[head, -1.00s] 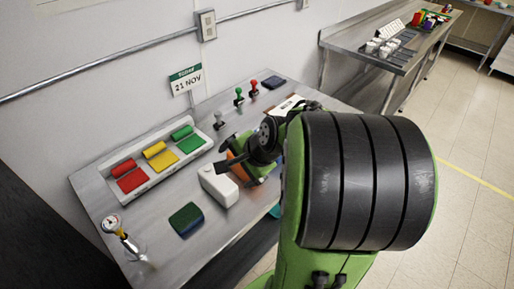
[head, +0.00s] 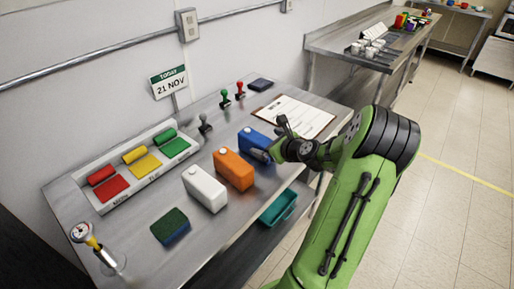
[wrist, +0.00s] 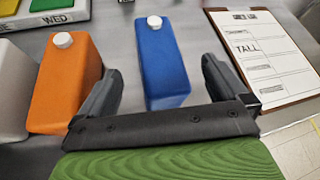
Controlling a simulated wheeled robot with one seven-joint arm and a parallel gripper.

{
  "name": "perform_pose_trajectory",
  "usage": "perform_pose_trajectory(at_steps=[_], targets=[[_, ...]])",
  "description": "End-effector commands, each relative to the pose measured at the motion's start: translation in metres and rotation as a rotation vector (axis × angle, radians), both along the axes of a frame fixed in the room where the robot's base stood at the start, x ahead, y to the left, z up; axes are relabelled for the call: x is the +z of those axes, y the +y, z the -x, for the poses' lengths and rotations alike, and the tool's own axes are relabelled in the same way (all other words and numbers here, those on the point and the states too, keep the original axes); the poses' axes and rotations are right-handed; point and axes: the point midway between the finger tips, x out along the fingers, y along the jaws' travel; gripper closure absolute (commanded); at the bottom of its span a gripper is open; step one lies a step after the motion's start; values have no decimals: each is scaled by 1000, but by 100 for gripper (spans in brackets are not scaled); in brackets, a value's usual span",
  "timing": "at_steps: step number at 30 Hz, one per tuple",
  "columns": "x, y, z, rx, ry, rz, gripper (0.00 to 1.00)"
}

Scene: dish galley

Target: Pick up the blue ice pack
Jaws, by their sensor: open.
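The blue ice pack (head: 257,139) stands on the steel table, at the right end of a row with an orange pack (head: 233,169) and a white pack (head: 205,188). In the wrist view the blue ice pack (wrist: 163,62) with its white cap lies between and ahead of my open fingers. My gripper (head: 268,150) is at its near side, fingers apart; in the wrist view my gripper (wrist: 160,85) has one finger between the orange and blue packs and the other to the blue pack's right. I cannot tell whether either finger touches it.
A clipboard (head: 296,115) lies right of the blue pack. Stamps (head: 240,90) stand behind. A teal bin (head: 278,207) sits below.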

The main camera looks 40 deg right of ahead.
Motion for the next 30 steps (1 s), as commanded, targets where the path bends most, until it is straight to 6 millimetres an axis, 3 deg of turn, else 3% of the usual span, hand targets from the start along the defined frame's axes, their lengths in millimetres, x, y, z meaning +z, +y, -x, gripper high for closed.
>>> perform_pose_trajectory(at_steps=[7,15,30], targets=[[-23,-7,-38,2,0,2,0],[-25,-9,-44,0,0,2,0],[-25,-8,-43,1,2,1,75]])
